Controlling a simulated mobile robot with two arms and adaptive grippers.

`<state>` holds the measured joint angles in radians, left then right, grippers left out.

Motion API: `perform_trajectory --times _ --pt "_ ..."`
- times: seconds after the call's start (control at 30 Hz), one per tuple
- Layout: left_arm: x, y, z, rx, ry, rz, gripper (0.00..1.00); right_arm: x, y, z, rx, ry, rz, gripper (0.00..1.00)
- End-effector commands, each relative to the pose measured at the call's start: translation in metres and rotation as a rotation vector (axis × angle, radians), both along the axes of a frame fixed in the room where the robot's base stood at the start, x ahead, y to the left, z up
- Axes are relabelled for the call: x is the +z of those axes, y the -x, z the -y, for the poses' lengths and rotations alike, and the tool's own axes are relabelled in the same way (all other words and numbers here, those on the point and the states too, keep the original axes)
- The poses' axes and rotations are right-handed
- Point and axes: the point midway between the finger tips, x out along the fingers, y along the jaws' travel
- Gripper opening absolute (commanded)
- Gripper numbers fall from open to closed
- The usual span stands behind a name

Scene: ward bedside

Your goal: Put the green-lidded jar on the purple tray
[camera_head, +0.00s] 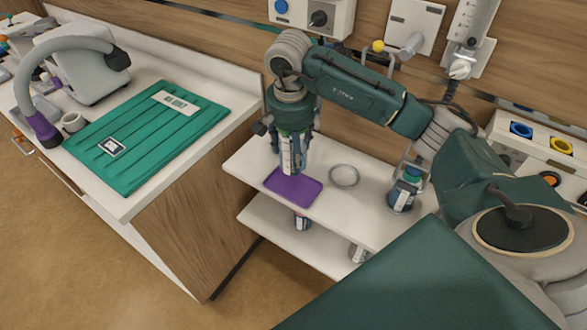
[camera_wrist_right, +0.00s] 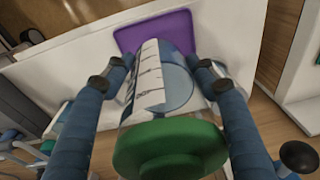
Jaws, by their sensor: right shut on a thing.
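The green-lidded jar (camera_wrist_right: 170,150) is clear with a white marked label. In the right wrist view it stands between the two fingers of my right gripper (camera_wrist_right: 170,82), which is shut on its body. In the head view the jar (camera_head: 291,158) is upright below my right gripper (camera_head: 291,135), over the back part of the purple tray (camera_head: 297,190). The tray also shows beyond the jar in the right wrist view (camera_wrist_right: 135,38). I cannot tell whether the jar's base touches the tray. My left gripper is not in view.
A round clear dish (camera_head: 344,176) sits right of the tray on the white shelf top (camera_head: 250,165). A blue-green-topped container (camera_head: 404,190) stands farther right. Bottles stand on the lower shelf (camera_head: 265,222).

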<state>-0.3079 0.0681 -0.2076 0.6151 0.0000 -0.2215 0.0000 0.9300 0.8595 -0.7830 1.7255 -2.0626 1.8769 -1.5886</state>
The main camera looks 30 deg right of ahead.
Motion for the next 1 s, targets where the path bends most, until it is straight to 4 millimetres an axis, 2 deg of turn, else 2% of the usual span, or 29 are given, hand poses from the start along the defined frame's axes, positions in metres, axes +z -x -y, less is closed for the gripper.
perform_trajectory --times 0.13,0.37,0.63,0.93,0.97,1.0 --pt "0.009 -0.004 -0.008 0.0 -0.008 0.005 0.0 -0.025 0.0 0.0 0.0 -0.001 -0.001 0.17" --pt "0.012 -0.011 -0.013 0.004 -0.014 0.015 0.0 -0.042 -0.001 0.0 0.001 -0.001 0.002 0.17" --pt "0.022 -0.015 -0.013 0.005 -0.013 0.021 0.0 -0.077 0.0 0.0 0.0 -0.001 0.0 0.17" --pt "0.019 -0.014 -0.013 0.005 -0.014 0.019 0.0 -0.082 -0.001 0.0 0.001 0.0 0.004 0.17" --pt "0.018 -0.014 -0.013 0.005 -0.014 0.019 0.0 -0.083 -0.001 0.0 0.001 0.0 0.002 0.58" --pt "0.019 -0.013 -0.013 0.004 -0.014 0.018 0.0 -0.082 0.0 0.0 0.001 0.0 0.002 0.66"
